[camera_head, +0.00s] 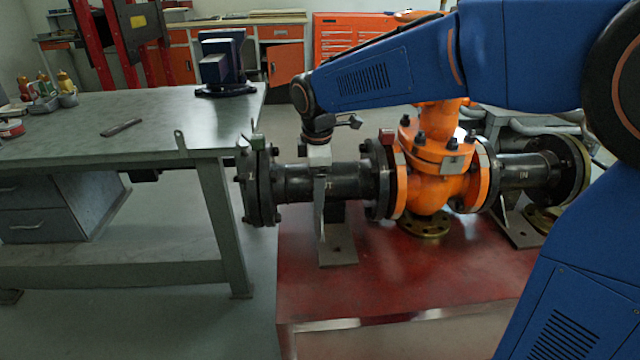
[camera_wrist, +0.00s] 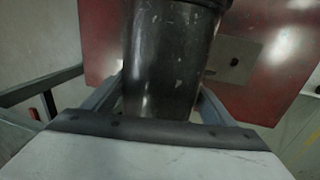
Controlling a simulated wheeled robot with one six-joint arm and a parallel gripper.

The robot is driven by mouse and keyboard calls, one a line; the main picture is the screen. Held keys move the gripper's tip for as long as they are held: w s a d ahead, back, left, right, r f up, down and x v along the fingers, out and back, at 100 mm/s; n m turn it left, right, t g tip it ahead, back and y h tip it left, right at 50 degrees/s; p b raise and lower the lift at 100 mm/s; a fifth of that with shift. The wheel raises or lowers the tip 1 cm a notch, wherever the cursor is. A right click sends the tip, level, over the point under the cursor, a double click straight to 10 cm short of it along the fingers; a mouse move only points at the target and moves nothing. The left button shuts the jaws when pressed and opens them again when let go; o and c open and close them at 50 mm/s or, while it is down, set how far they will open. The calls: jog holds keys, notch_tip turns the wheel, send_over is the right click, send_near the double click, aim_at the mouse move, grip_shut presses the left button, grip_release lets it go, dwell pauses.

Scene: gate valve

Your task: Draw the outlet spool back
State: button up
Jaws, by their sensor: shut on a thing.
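The outlet spool (camera_head: 345,182) is a dark pipe lying level, with a round flange at each end. It is on the left of the orange gate valve (camera_head: 432,185) in the head view. Its right flange is close against the valve's left flange; I cannot tell whether a thin gap lies between them. My gripper (camera_head: 319,180) comes from above and is shut on the middle of the spool. In the wrist view the spool (camera_wrist: 170,60) runs between my two fingers (camera_wrist: 162,88), one along each side. The fingertips are hidden there.
A red plinth (camera_head: 400,300) lies under the valve, with a metal support (camera_head: 338,250) below the spool. The inlet spool (camera_head: 525,172) is on the valve's right. A workbench (camera_head: 110,140) with a blue vise (camera_head: 222,62) stands left, with open floor between it and the plinth.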

jog(key=o, duration=1.5)
jog(key=shift+c, duration=0.2)
jog(key=s+r, duration=0.1)
jog(key=r, duration=0.7)
jog(key=s+r, duration=0.2)
jog(key=r, duration=0.7)
jog(key=shift+s, duration=0.25)
